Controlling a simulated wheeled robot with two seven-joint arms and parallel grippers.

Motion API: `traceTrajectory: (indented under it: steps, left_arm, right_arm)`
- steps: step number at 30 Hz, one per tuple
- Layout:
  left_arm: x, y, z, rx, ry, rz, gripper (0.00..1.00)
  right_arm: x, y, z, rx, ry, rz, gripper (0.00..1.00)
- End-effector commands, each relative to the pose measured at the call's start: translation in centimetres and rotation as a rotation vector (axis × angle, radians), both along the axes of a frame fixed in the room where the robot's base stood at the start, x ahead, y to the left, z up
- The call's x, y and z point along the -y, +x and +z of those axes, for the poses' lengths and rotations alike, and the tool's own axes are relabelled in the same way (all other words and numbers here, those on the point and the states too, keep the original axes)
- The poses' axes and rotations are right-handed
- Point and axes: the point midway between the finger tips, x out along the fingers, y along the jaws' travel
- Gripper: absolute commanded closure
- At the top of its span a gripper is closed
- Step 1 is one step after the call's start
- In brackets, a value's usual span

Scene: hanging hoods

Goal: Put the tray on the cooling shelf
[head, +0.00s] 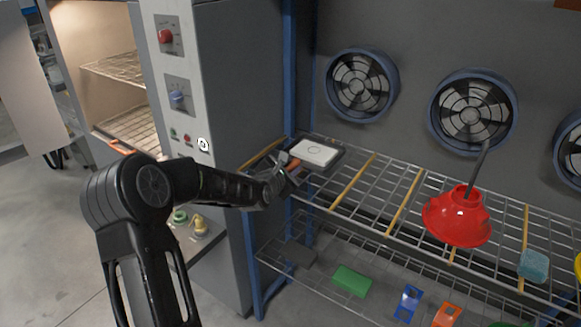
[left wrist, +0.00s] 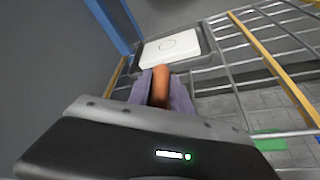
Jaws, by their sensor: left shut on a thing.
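The tray (head: 329,164) is a dark flat tray with a white square block (head: 314,152) on it and an orange handle (head: 294,165). It is at the left end of the wire cooling shelf's upper rack (head: 388,205). My left gripper (head: 288,168) is shut on the orange handle at the tray's near left side. In the left wrist view the fingers close around the handle (left wrist: 160,86), and the tray's rim (left wrist: 203,63) lies over the rack wires. I cannot tell whether the tray rests fully on the wires. My right gripper is out of view.
A grey oven cabinet (head: 238,90) with an open lit chamber stands left of the shelf. A blue post (head: 291,75) rises beside the tray. A red hood-shaped object (head: 457,217) is over the rack at right. Fans (head: 472,110) line the back wall. The lower rack holds a green block (head: 352,281).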

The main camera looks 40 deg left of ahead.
Motion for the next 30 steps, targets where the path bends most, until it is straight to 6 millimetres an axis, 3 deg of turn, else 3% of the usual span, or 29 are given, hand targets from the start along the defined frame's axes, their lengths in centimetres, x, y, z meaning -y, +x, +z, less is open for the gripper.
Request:
traceTrajectory:
  steps: [3, 4, 12, 22, 30]
  left_arm:
    - [0.0, 0.1, 0.0, 0.005, 0.002, 0.001, 1.00]
    - [0.0, 0.0, -0.2, 0.000, 0.000, 0.000, 0.74]
    - [0.0, 0.0, -0.1, 0.000, 0.000, 0.000, 0.53]
    - [0.0, 0.0, 0.2, 0.000, 0.000, 0.000, 0.53]
    - [0.7, -3.3, 1.1, -0.001, 0.004, 0.002, 0.53]
  right_arm:
    - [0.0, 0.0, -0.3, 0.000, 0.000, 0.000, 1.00]
    - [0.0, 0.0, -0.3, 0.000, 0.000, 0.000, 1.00]
    - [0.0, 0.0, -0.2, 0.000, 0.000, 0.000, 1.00]
    - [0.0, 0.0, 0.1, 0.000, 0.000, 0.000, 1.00]
    - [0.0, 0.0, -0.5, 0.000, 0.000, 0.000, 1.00]
